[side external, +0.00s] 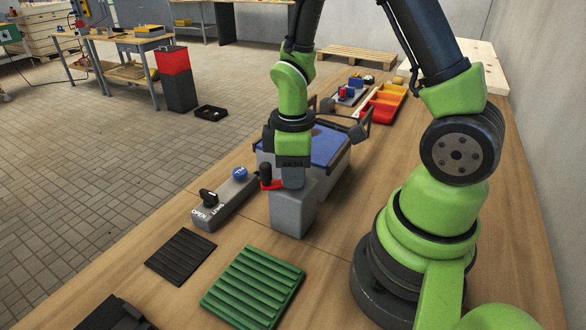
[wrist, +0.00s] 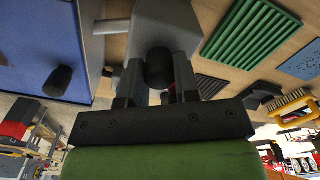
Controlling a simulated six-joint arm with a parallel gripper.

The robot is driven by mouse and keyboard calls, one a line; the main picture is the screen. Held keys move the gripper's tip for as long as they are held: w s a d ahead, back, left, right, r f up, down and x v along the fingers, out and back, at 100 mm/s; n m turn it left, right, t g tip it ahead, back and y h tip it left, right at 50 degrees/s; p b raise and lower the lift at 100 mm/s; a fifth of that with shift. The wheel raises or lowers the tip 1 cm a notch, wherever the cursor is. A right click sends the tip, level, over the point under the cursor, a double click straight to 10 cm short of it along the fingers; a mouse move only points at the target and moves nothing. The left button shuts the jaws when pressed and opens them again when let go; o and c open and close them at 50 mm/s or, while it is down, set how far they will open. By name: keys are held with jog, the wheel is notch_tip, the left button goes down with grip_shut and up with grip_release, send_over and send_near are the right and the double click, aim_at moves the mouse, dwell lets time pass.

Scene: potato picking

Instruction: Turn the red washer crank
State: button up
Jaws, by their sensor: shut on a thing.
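The red crank (side external: 271,185) sits on the side of a grey washer box (side external: 293,215), with an upright black handle (side external: 265,172) at its outer end. My gripper (side external: 268,163) is at the crank from above. In the wrist view, the black handle (wrist: 158,68) lies between the two fingers of my gripper (wrist: 158,80), and it is shut on it. Only a sliver of red shows there. The grey washer box (wrist: 165,25) fills the top middle of the wrist view. Part of the crank is hidden behind my gripper.
A blue-topped grey bin (side external: 330,148) stands just behind the washer. A grey switch panel (side external: 225,200) with a black knob and blue button is to the left. A green ribbed mat (side external: 253,288) and a black one (side external: 180,256) lie in front. Orange trays (side external: 382,105) stand farther back.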

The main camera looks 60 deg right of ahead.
jog(key=n, duration=0.4)
jog(key=shift+n, duration=0.3)
jog(key=n, duration=0.4)
jog(key=shift+a+n, duration=0.1)
jog(key=shift+n, duration=0.2)
jog(key=o, duration=0.9)
notch_tip(320, 180, up, 10)
dwell(0.4)
